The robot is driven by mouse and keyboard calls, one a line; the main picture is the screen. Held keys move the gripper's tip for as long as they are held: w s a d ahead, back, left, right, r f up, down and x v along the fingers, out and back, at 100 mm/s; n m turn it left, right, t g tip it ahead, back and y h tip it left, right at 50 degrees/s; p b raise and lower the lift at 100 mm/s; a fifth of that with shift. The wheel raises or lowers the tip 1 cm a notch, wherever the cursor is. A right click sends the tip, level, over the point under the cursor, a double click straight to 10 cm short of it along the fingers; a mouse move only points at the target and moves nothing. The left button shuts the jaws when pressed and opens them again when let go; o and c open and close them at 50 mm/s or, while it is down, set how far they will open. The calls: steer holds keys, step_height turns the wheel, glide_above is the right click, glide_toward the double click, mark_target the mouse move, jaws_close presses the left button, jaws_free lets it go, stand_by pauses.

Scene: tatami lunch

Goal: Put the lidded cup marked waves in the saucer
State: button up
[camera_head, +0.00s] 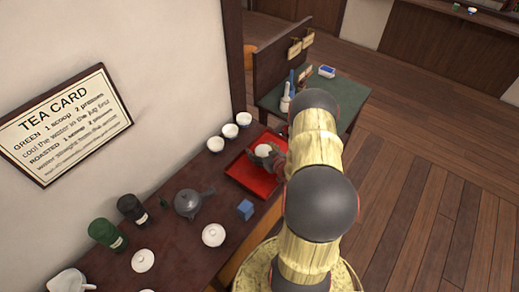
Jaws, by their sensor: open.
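My gripper (268,157) is at the red tray, reaching down over it with its jaws open. A small white cup (263,150) shows between or just beside the fingers; my arm and fingers hide part of it, and I cannot tell whether they touch. Two round white lidded cups stand on the dark wooden counter, one near the blue cube (245,209), the nearer lidded cup (213,235), and a left lidded cup (143,260). Marks on the cups are too small to read, so I cannot tell which bears waves. I cannot make out a saucer for certain.
The red tray (247,181) lies on the counter. Several small white cups (230,130) line the wall side. A dark teapot (188,204), a green canister (106,235), a black canister (131,209) and a white pitcher (68,283) stand further left. A green table (338,88) is beyond.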

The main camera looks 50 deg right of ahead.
steer(key=p+v, duration=0.2)
steer(key=v, duration=1)
steer(key=w+d+r+n+g, duration=0.1)
steer(key=w+r+n+g, duration=0.1)
steer(key=w+r, duration=0.75)
steer(key=a+r+g, duration=0.1)
steer(key=a+r, duration=0.4)
steer(key=r, duration=0.4)
steer(key=a+r+g, duration=0.2)
steer(key=a+r, duration=0.4)
steer(key=r, duration=0.2)
steer(key=s+a+r+y, duration=0.1)
steer(key=s+a+r, duration=0.3)
steer(key=s+a, duration=0.2)
steer(key=s+a+r+n+g+y, duration=0.1)
steer(key=s+a+r, duration=0.2)
steer(key=s+a, duration=0.3)
steer(key=s+a+r+g+y, duration=0.1)
steer(key=s+a+r, duration=0.3)
steer(key=a, duration=0.9)
steer(key=shift+s+a+r+y, duration=0.15)
steer(key=shift+s+r+y, duration=0.3)
steer(key=shift+s, duration=0.75)
steer(key=shift+f, duration=0.1)
